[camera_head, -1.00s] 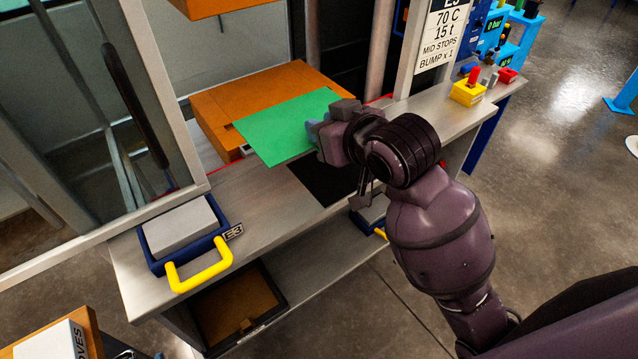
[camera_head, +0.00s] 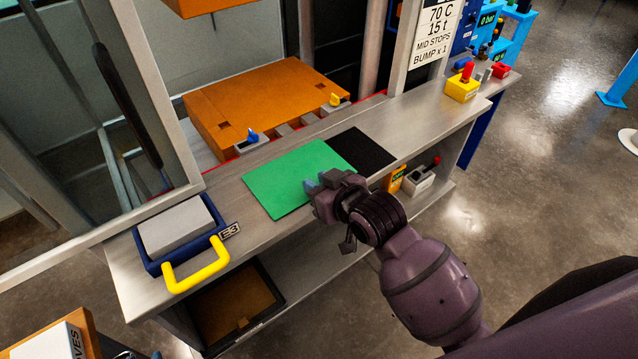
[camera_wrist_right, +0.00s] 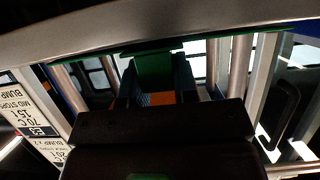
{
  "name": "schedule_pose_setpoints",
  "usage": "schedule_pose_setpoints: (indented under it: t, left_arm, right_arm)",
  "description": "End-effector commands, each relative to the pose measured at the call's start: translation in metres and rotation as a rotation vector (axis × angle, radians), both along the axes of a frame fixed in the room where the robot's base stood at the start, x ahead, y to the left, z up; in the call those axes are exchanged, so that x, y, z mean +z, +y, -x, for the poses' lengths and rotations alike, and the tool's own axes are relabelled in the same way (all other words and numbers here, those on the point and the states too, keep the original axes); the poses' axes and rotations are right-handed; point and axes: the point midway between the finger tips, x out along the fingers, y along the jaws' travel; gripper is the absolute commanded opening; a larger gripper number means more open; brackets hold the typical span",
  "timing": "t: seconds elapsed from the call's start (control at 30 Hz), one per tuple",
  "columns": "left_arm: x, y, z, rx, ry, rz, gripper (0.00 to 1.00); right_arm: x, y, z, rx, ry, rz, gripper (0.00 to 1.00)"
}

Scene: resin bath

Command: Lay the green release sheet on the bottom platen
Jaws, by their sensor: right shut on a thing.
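The green release sheet (camera_head: 290,178) is flat, above or on the steel bench ledge in front of the press; I cannot tell if it touches. My right gripper (camera_head: 316,187) is shut on its near right edge. In the right wrist view the sheet (camera_wrist_right: 153,72) shows green between my fingers. The bottom platen (camera_head: 262,95) is the orange block behind the ledge, and its top is bare apart from small dark notches near its front corners. My left gripper is out of view.
A black mat (camera_head: 362,150) lies on the ledge (camera_head: 240,230), partly covered by the sheet. A blue tray with a yellow handle (camera_head: 198,265) and grey block stands at left. A blue peg (camera_head: 252,136) and yellow peg (camera_head: 334,99) stand before the platen. The upper orange block (camera_head: 215,5) hangs above.

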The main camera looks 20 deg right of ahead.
Motion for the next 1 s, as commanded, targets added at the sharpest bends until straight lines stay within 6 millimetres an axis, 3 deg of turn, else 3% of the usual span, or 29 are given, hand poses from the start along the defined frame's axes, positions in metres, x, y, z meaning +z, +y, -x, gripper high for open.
schedule_pose_setpoints:
  t: [0.43, 0.47, 0.6, 1.0]
  left_arm:
    - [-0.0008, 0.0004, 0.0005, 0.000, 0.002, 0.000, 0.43]
    - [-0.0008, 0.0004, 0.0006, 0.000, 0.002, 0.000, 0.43]
    - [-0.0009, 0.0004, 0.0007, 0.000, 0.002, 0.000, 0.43]
    - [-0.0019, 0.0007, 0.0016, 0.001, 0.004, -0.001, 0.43]
  right_arm:
    - [-0.0060, 0.0001, 0.0000, 0.000, 0.000, 0.000, 0.00]
    - [-0.0062, 0.0001, 0.0000, 0.000, 0.000, 0.000, 0.30]
    - [-0.0059, 0.0001, 0.0000, 0.000, 0.000, 0.000, 0.52]
    - [-0.0013, -0.0014, 0.0032, 0.000, -0.002, -0.001, 0.53]
